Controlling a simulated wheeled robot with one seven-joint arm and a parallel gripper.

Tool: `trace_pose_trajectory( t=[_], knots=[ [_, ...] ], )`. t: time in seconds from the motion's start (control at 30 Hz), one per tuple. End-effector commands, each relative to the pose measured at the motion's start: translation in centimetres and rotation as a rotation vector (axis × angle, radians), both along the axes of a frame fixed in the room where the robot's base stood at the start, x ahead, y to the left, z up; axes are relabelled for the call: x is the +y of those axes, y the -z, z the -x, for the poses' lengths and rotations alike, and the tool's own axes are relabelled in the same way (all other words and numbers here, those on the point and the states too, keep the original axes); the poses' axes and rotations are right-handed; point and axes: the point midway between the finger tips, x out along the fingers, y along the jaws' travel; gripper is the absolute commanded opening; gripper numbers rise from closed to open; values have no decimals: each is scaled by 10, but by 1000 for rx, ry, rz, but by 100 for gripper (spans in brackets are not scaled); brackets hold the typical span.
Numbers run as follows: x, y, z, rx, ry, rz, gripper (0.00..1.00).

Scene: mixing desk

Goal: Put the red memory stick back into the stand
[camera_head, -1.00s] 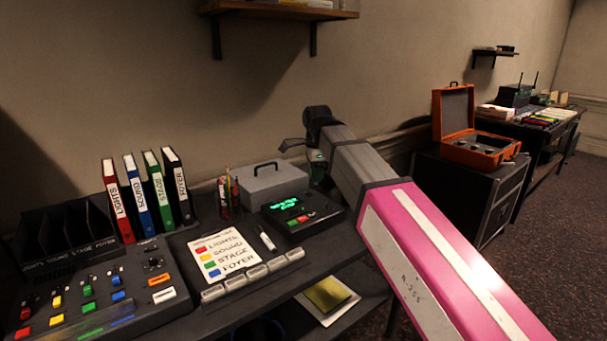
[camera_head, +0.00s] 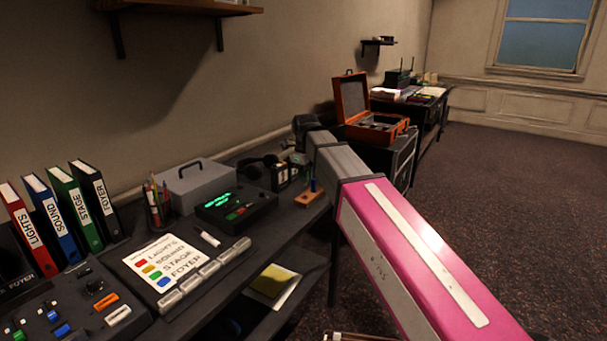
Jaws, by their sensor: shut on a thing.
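A small wooden block (camera_head: 307,200), which looks like the stand, sits near the desk's right edge, with a dark blue stick (camera_head: 314,186) upright in it. My gripper (camera_head: 298,158) is at the far end of my pink and grey arm, beyond and above the stand. It is small, dark and partly hidden by my arm. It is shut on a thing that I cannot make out. I cannot pick out the red memory stick anywhere in view.
Headphones (camera_head: 257,166) and a small dark box (camera_head: 281,176) lie behind the stand. A black unit with a green display (camera_head: 236,208), a grey cash box (camera_head: 199,184) and a pen cup (camera_head: 158,211) stand to the left. An orange case (camera_head: 374,130) is open beyond the desk.

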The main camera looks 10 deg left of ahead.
Motion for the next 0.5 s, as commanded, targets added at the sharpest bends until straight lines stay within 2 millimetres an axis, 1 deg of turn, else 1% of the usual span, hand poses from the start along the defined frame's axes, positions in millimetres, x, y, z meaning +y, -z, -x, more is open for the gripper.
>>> trace_pose_trajectory(
  t=[0.5],
  knots=[
    [0,42,0,0,-2,0,0]
  ],
)
